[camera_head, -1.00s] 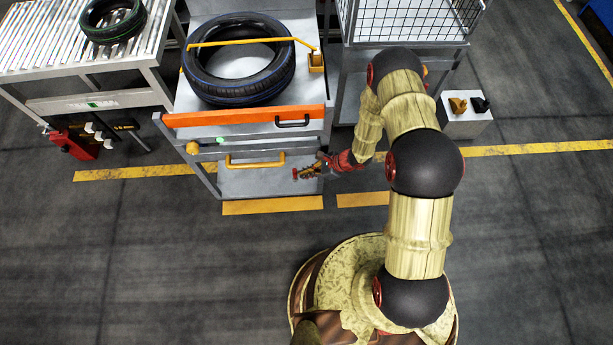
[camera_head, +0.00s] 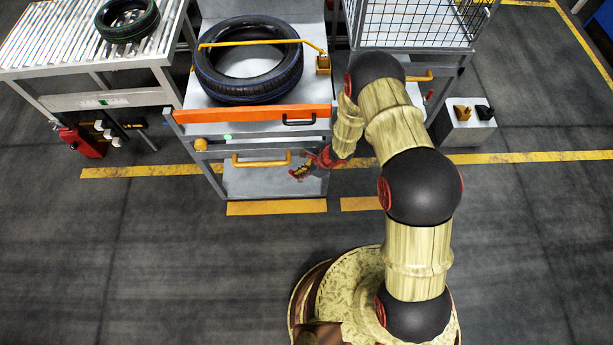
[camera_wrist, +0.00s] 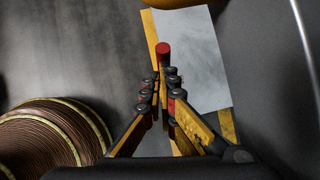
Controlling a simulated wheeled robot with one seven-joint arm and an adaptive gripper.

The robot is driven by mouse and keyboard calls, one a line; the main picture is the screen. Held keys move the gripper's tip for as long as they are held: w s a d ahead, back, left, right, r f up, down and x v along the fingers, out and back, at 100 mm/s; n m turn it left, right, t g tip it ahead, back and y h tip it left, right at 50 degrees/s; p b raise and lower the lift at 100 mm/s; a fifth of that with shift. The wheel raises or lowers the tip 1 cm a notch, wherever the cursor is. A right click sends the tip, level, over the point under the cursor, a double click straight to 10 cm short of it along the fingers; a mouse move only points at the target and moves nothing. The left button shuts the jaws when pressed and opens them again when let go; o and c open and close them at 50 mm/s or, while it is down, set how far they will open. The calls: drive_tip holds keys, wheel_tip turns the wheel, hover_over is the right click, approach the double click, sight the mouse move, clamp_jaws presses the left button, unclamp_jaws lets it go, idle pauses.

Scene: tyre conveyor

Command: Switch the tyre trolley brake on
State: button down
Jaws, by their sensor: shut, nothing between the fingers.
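The tyre trolley (camera_head: 262,115) stands ahead of me in the head view, with an orange front band, a yellow bar handle (camera_head: 262,158) and a lower grey plate. A small red-ended knob (camera_wrist: 163,50), possibly the brake lever, shows in the wrist view just beyond my fingertips, over the pale plate. My gripper (camera_head: 300,172) is at the trolley's lower front right, over the plate. In the wrist view my gripper (camera_wrist: 162,85) has its fingertips together with nothing held. The fingertips appear to be at or very near the knob; I cannot tell whether they touch.
A black tyre (camera_head: 248,60) lies on the trolley top under a yellow bar. A roller conveyor (camera_head: 80,45) with another tyre stands at left. A wire cage cart (camera_head: 415,25) stands behind my arm, with a grey box (camera_head: 466,128) to its right. The front floor is clear.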

drive_tip(key=a+h+b, duration=0.1)
drive_tip(key=a, duration=0.2)
drive_tip(key=shift+a+f+h, duration=0.1)
drive_tip(key=shift+a+h, duration=0.1)
drive_tip(key=shift+h, duration=0.1)
drive_tip(key=shift+a+f, duration=0.2)
drive_tip(key=shift+a, duration=0.2)
idle(0.3)
approach(293, 174)
drive_tip(key=shift+s+r, duration=0.2)
drive_tip(key=shift+r, duration=0.35)
drive_tip(key=shift+s+r, duration=0.25)
drive_tip(key=shift+r, duration=0.35)
drive_tip(key=shift+a, duration=0.1)
